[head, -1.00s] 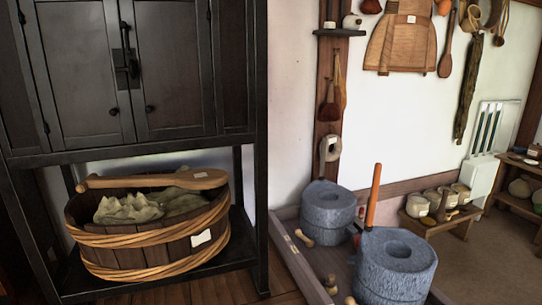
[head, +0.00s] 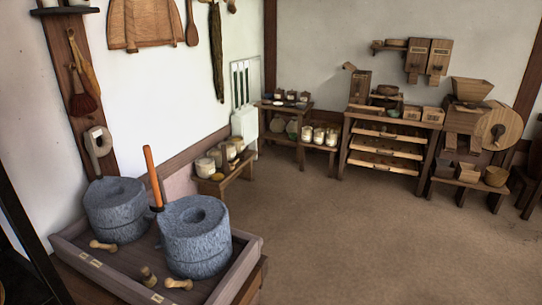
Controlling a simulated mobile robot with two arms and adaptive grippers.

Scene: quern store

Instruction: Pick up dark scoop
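I cannot pick out a dark scoop for certain in the head view. A brown long-handled wooden utensil (head: 192,28) hangs on the white wall at the top left. Several short, pale wooden pieces lie in the quern tray (head: 245,262); one (head: 103,246) is at its left and another (head: 178,284) near its front. They are too small to tell if any is a scoop. Neither of my grippers is in view.
Two grey stone querns, one (head: 115,208) at left and one (head: 195,237) with an orange upright handle (head: 153,176) beside it, stand in the tray. A low bench (head: 222,187) holds jars. Shelves (head: 388,150) and a hopper mill (head: 470,120) stand at the back. The brown floor (head: 370,240) is clear.

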